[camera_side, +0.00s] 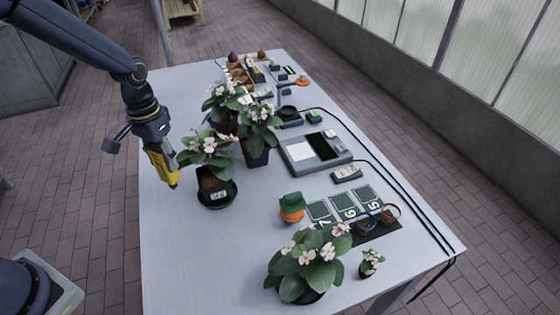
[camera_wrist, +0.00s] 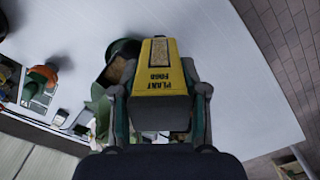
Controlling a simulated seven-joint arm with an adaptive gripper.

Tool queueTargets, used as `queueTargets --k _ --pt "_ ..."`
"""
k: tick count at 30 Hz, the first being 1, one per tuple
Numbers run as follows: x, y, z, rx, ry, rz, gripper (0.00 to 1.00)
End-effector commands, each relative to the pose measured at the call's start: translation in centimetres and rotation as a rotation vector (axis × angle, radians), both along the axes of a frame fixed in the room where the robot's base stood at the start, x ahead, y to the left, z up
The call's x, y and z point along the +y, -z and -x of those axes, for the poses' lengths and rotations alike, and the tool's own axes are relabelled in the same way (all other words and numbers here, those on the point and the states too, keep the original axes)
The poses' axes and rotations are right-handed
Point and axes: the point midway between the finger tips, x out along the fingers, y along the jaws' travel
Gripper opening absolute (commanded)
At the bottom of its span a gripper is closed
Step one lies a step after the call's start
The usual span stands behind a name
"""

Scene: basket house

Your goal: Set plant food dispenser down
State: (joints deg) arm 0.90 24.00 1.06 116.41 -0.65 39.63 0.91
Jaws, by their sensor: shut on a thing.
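The plant food dispenser (camera_side: 162,169) is yellow and black and hangs tilted below my gripper (camera_side: 157,147) in the side view. In the wrist view the dispenser (camera_wrist: 160,78) shows a "PLANT FOOD" label, upside down, between the two fingers of my gripper (camera_wrist: 160,95), which is shut on it. The dispenser is near the left part of the white table (camera_side: 175,265), just left of a flowering plant in a dark green pot (camera_side: 216,194). Its lower end appears to be above the tabletop; I cannot tell the exact gap.
More potted plants (camera_side: 256,133) stand behind, and a large one (camera_side: 306,265) at the front. A scale (camera_side: 316,151), numbered cards (camera_side: 345,206) and an orange-green item (camera_side: 292,208) lie to the right. The table's left front area is bare.

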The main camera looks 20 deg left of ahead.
Motion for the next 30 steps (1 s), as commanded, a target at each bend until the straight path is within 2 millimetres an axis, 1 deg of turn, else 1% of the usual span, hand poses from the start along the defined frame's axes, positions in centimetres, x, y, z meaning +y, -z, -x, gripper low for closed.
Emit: queueTargets --k 5,8,11,15,19,22,28,30 --pt "0.0 0.0 -0.1 -0.001 -0.010 0.001 0.03" --pt "-0.2 -0.1 0.2 -0.001 0.016 0.001 0.03" --pt "-0.9 -0.6 1.3 -0.002 0.138 0.001 0.03" --pt "-2.1 -1.3 3.6 -0.002 0.379 0.001 0.03" --pt "-2.7 -1.6 5.0 -0.002 0.528 0.000 0.03" --pt "-2.9 -1.6 5.4 -0.001 0.566 0.000 0.03" --pt "-2.8 -1.6 5.3 -0.001 0.565 0.000 0.03" --pt "-2.8 -1.2 5.3 0.000 0.564 0.000 0.03"
